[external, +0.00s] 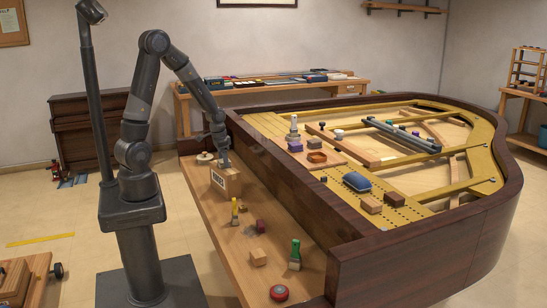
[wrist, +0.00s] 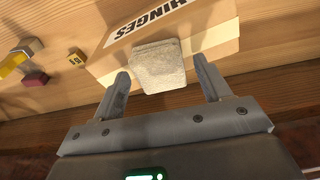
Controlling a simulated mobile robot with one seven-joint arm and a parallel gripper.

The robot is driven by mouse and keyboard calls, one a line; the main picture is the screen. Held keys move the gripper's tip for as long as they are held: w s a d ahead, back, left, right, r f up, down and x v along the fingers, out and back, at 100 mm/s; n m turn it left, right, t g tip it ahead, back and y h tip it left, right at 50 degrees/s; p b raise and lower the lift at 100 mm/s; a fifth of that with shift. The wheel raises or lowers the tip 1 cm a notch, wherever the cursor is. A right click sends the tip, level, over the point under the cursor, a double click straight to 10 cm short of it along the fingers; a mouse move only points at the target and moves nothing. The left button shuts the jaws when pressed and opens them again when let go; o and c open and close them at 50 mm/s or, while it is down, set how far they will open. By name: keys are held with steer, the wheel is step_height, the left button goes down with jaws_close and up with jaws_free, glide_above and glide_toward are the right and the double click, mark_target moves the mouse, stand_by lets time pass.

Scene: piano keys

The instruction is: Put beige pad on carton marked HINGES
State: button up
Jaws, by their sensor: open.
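The beige pad (wrist: 158,65) is a rough, thick slab in the wrist view, between my fingers, with a gap on each side. The carton marked HINGES (wrist: 205,42) is behind it, with black lettering on one face. The pad overlaps the carton's edge in this view; I cannot tell whether it rests on the carton. In the external view the carton (external: 226,184) stands on the wooden shelf along the piano's front. My gripper (external: 226,164) is just over the carton, pointing down. My gripper (wrist: 161,72) is open in the wrist view.
A yellow-handled item (external: 234,211), a maroon block (external: 261,226), a wooden block (external: 258,257), a green-handled brush (external: 295,254) and a red tin (external: 279,293) are nearer on the shelf. The dark piano rim (external: 290,190) rises to the right.

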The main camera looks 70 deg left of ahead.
mark_target(221, 160)
step_height(221, 160, up, 11)
steer(key=s, duration=0.1)
steer(key=s+d+r+t, duration=0.4)
steer(key=s+d+r, duration=0.7)
steer(key=s+r, duration=0.2)
steer(key=shift+s+r, duration=0.35)
steer(key=shift+s, duration=0.05)
